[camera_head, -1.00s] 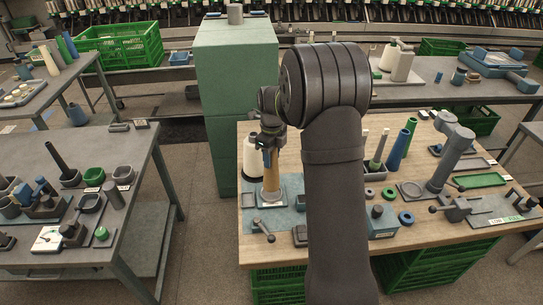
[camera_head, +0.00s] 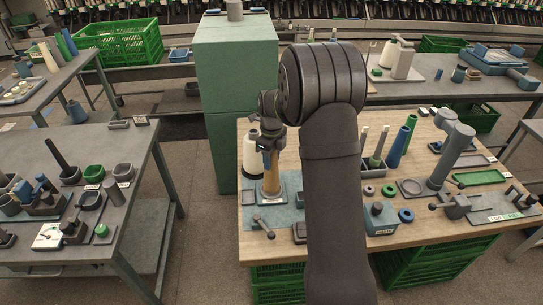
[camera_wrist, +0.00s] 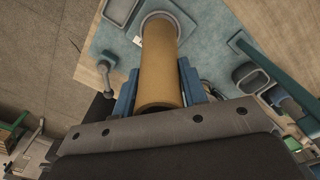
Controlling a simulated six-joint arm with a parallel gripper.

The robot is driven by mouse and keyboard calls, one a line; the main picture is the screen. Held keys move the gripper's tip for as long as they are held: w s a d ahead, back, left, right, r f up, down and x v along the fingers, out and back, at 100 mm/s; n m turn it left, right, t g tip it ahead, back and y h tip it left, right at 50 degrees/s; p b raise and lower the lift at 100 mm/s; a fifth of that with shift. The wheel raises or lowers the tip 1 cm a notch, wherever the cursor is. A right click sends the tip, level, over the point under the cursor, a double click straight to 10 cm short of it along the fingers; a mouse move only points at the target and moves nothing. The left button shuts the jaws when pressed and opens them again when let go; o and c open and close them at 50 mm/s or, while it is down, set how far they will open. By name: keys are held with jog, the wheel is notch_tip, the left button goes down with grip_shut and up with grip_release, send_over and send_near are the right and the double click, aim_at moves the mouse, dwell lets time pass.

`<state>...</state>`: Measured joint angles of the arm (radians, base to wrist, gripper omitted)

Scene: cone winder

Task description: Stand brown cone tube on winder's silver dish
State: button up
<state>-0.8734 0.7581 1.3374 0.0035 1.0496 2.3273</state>
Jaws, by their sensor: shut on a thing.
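The brown cone tube (camera_head: 271,182) stands about upright at the silver dish (camera_head: 271,199), on the winder's blue-grey plate. In the wrist view the tube (camera_wrist: 163,62) runs away from me, its far end inside the dish's pale rim (camera_wrist: 178,16). I cannot tell whether its base rests fully on the dish. My gripper (camera_head: 269,152) is shut around the tube's upper part, with blue fingers on both sides of it; the gripper also shows in the wrist view (camera_wrist: 158,92). The near end of the tube is partly hidden by the gripper body.
A white cone (camera_head: 250,152) stands just behind my gripper. A lever with a dark knob (camera_head: 263,226) is in front of the dish. A blue-grey box (camera_head: 381,220) and green and blue tubes (camera_head: 402,143) are to the right, beyond my arm.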

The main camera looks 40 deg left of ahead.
jog(key=shift+f, duration=0.4)
dwell(0.8)
jog(key=shift+f, duration=0.4)
jog(key=o, duration=1)
notch_tip(320, 180, up, 18)
jog(key=shift+f, duration=0.25)
jog(key=shift+f, duration=0.1)
notch_tip(320, 180, down, 17)
jog(key=shift+f, duration=0.1)
dwell(0.6)
